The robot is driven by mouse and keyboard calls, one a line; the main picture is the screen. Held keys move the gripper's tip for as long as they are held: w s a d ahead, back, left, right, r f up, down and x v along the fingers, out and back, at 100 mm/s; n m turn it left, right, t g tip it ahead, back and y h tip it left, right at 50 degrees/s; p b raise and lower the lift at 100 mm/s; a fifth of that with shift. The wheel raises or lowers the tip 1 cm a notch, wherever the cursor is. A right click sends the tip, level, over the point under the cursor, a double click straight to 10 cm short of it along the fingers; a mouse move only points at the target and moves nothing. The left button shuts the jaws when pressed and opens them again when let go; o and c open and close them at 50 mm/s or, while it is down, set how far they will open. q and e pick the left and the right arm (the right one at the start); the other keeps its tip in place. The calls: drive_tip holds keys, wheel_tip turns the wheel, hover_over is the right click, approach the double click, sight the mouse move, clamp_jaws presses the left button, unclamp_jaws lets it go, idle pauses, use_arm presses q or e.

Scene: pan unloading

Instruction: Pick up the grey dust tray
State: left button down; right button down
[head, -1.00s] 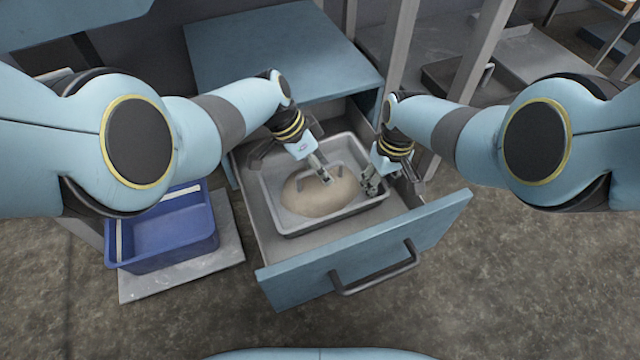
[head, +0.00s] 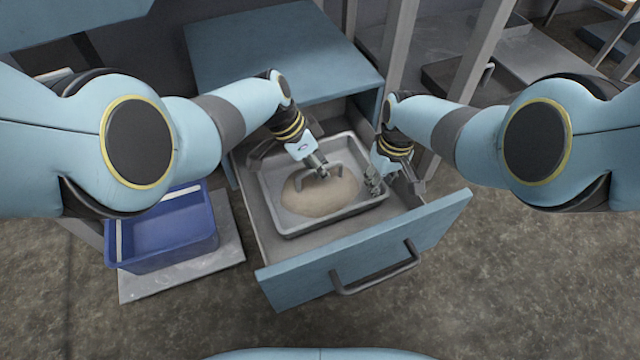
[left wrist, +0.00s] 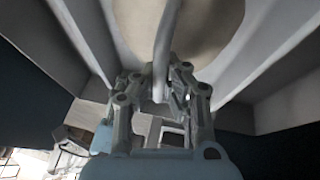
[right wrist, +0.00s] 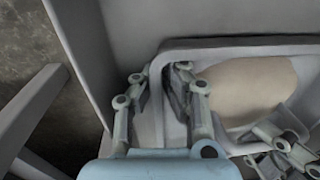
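The grey dust tray (head: 335,217) lies in the open drawer and holds a pale sandy mound (head: 315,203). A grey handle arches over the tray. My left gripper (head: 322,172) is at this handle; in the left wrist view the handle bar (left wrist: 163,50) runs between its fingers, with small gaps seeming to remain. My right gripper (head: 374,184) is at the tray's right side. In the right wrist view its parted fingers (right wrist: 160,88) straddle the tray's edge, one outside and one inside. The fingertips' contact with the tray is hard to see.
The blue drawer front (head: 365,250) with its dark handle (head: 378,278) faces me. A blue bin (head: 165,240) stands on a pale slab (head: 228,255) at the left. Grey posts and shelving stand behind on the right. The floor in front is clear.

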use_arm(q)
drive_tip(key=shift+r, duration=0.1)
